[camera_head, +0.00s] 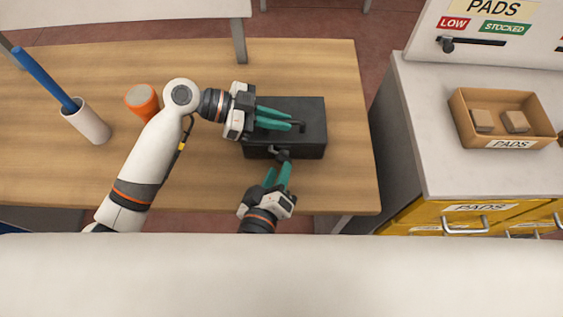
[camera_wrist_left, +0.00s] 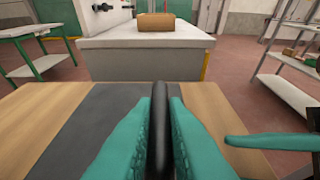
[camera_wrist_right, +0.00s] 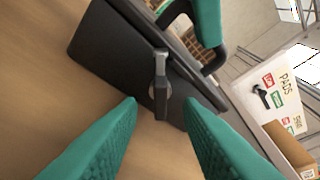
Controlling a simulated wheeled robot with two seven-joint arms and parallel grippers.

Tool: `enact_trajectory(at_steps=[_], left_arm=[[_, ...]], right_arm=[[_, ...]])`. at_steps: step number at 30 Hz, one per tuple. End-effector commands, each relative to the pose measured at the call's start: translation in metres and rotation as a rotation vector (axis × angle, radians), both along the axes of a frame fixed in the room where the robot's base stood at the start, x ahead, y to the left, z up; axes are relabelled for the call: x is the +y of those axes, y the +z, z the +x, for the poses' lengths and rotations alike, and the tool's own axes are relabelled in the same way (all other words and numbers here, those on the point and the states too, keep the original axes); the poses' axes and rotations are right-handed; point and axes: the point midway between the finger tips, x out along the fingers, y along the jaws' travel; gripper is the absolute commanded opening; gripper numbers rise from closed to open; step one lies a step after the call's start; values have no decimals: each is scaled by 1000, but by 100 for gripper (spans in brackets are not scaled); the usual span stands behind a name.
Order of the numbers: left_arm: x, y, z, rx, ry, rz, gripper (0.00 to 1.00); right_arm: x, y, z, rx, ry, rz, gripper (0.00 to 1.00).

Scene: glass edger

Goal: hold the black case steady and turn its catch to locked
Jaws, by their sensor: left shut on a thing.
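The black case (camera_head: 313,112) lies closed on the wooden table, with its front face toward me. My left gripper (camera_head: 290,120) is over the lid, shut on the case's black handle (camera_wrist_left: 160,125). The catch (camera_wrist_right: 161,85) is on the front face, a grey and dark lever over a round plate. The catch also shows small in the head view (camera_head: 283,155). My right gripper (camera_head: 280,171) is in front of the case. In the right wrist view its fingers (camera_wrist_right: 160,105) are open on either side of the catch's lower end, apart from it.
An orange cup (camera_head: 142,101) and a white holder with a blue stick (camera_head: 87,122) stand left on the table (camera_head: 340,70). A grey counter (camera_head: 430,110) with a cardboard tray of pads (camera_head: 505,100) stands to the right, across a gap. The table behind the case is clear.

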Motion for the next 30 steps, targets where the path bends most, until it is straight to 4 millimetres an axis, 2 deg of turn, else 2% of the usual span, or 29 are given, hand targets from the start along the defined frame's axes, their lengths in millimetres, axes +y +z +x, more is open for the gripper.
enact_trajectory(at_steps=[3, 6, 17, 24, 30], left_arm=[[0, 0, 0, 0, 1, 0, 0], [0, 0, 0, 0, 1, 0, 0], [0, 0, 0, 0, 1, 0, 0], [0, 0, 0, 0, 1, 0, 0], [0, 0, 0, 0, 1, 0, 0]], right_arm=[[-5, -4, 17, -2, 1, -1, 33], [-7, -7, 25, -1, 1, -2, 33], [-9, -9, 30, 1, 1, -1, 33], [-9, -9, 30, 1, 1, -1, 0], [-9, -9, 29, 1, 2, 14, 0]])
